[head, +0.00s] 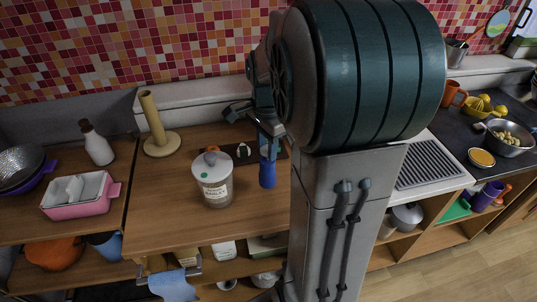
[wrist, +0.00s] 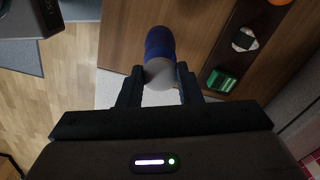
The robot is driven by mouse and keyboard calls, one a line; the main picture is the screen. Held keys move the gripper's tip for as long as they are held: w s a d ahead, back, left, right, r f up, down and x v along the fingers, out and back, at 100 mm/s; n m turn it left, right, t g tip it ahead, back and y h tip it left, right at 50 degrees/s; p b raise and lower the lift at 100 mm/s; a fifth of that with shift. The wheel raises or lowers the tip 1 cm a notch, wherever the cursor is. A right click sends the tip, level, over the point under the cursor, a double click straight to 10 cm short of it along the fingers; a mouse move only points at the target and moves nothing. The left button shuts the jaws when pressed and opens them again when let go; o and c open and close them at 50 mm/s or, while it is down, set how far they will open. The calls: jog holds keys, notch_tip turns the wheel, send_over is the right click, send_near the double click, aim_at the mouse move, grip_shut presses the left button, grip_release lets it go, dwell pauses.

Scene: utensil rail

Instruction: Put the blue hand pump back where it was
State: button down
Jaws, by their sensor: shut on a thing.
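The blue hand pump (head: 267,172) is upright over the wooden counter, right of the glass jar. I cannot tell whether its base touches the wood. My gripper (head: 268,130) is above it, with its fingers around the pump's upper part. In the wrist view my gripper (wrist: 159,82) is shut on the grey part of the blue hand pump (wrist: 159,43), and the blue body points away from the camera. My arm hides part of the counter to the right.
The glass jar with a white lid (head: 211,169) stands close left of the pump. A dark board (head: 229,154) with small items lies behind it. A wooden paper-towel holder (head: 161,144), a white bottle (head: 97,146) and a pink box (head: 82,207) are farther left. The front counter is clear.

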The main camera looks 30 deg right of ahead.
aim_at(267, 160)
jog(key=shift+f, duration=2)
jog(key=shift+f, duration=0.15)
jog(key=c, duration=1)
grip_release()
jog(key=shift+c, duration=0.2)
